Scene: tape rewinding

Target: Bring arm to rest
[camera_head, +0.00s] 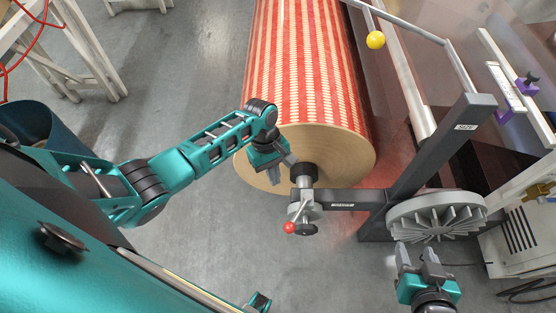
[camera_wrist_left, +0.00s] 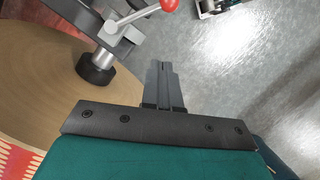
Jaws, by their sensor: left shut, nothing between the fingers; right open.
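My left arm (camera_head: 200,150) reaches from the left across the floor to the end of a large roll (camera_head: 350,155) wrapped in red and cream patterned material. My left gripper (camera_head: 275,180) is in front of the roll's brown end face, left of the spindle and its clamp (camera_head: 305,205). In the left wrist view the left gripper's fingers (camera_wrist_left: 163,85) are together and empty, apart from the clamp lever with its red knob (camera_wrist_left: 169,5). My right gripper (camera_head: 418,255) is open, at the lower right, just below the grey spoked handwheel (camera_head: 437,218).
A dark grey machine frame (camera_head: 420,155) stands right of the roll and carries the spindle arm. The clamp's red knob (camera_head: 290,228) sticks out below it. Bare grey floor (camera_head: 200,260) lies left of the clamp.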

